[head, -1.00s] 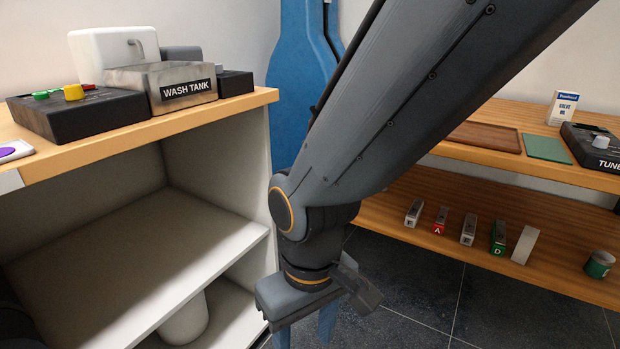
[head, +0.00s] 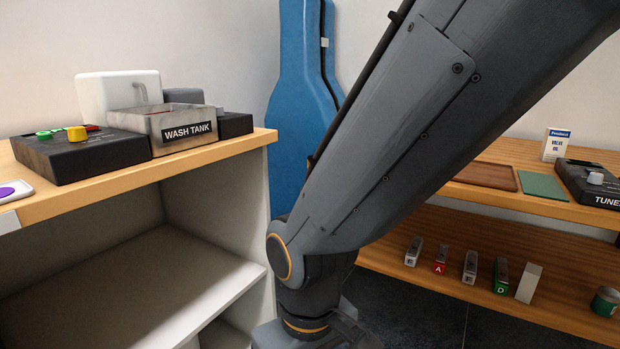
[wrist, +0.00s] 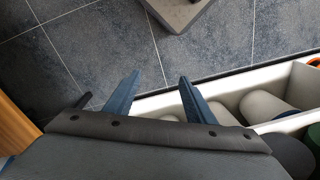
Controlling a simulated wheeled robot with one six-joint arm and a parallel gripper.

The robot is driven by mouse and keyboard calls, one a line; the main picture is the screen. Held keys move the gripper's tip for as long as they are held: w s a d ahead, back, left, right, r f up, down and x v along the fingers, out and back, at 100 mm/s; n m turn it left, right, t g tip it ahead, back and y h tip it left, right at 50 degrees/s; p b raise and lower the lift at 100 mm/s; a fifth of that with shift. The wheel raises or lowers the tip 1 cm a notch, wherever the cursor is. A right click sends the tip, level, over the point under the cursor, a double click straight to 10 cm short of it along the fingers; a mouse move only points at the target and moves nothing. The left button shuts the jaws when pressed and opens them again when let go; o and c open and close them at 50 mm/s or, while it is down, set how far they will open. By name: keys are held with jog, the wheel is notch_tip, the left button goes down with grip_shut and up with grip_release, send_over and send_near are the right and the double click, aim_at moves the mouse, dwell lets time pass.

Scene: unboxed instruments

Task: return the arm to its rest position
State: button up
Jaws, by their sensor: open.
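My arm slants down from the upper right across the middle of the head view, between the left cabinet and the right shelf. The wrist end shows at the bottom of that view, and the fingertips are below its edge. In the wrist view my gripper (wrist: 158,95) has its two blue fingers spread apart, with nothing between them. They point over the dark tiled floor (wrist: 80,50) and the edge of a white bin.
A wash tank (head: 180,127) and a black control box (head: 80,155) stand on the left cabinet (head: 130,245). A blue instrument case (head: 300,100) leans behind. The right shelf (head: 570,300) holds several small blocks. A white bin (wrist: 235,88) holds pale rounded things.

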jog(key=d+r+m+p, duration=0.3)
jog(key=d+r+p, duration=0.7)
jog(key=r+p, duration=0.3)
jog(key=d+r+m+p, duration=0.4)
jog(key=d+r+p, duration=0.6)
jog(key=r+p, duration=0.3)
jog(key=shift+s+d+r+h+p, duration=0.15)
jog(key=shift+h+p, duration=0.15)
jog(key=shift+p, duration=0.45)
